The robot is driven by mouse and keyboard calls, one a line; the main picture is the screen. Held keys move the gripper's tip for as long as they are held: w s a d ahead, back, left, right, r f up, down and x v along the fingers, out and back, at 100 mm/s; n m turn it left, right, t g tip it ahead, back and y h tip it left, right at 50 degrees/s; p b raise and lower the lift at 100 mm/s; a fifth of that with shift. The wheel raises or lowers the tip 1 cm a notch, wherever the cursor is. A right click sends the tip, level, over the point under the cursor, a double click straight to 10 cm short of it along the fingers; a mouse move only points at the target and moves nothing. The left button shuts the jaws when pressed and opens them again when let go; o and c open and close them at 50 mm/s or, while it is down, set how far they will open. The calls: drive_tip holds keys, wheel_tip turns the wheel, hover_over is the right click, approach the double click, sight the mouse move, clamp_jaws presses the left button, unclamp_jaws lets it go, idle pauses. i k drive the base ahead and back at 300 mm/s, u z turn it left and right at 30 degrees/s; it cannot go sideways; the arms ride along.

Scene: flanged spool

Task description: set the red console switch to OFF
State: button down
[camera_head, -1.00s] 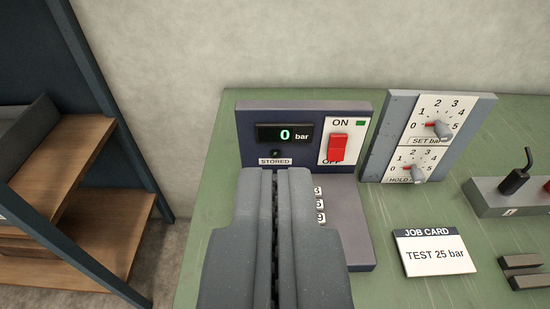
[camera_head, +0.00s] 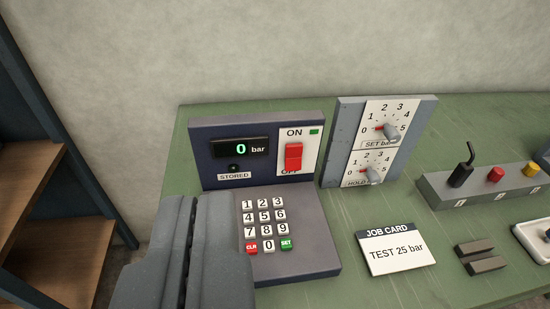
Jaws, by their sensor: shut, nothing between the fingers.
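The red console switch (camera_head: 294,157) is a rocker on a white plate, between the words ON above and OFF below. A small green lamp (camera_head: 314,132) is beside ON. The lower end of the switch partly covers the word OFF. The switch sits on the right of the dark blue console (camera_head: 208,175), whose display (camera_head: 240,148) reads 0 bar. My gripper (camera_head: 190,200) is shut and empty at the lower left, in front of the console's left part and apart from the switch in the picture. It hides the left end of the keypad base.
A keypad (camera_head: 265,225) lies below the display. Right of the console stands a grey panel (camera_head: 343,140) with two dials. A job card (camera_head: 396,248), two dark bars (camera_head: 482,258) and a lever box (camera_head: 440,188) lie on the green bench (camera_head: 335,225). Shelves (camera_head: 30,215) stand at left.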

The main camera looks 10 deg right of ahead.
sight(293, 152)
drive_tip(key=u, duration=0.75)
drive_tip(key=k, duration=0.95)
drive_tip(key=z, duration=0.8)
drive_tip(key=i, duration=1)
drive_tip(key=u, duration=0.05)
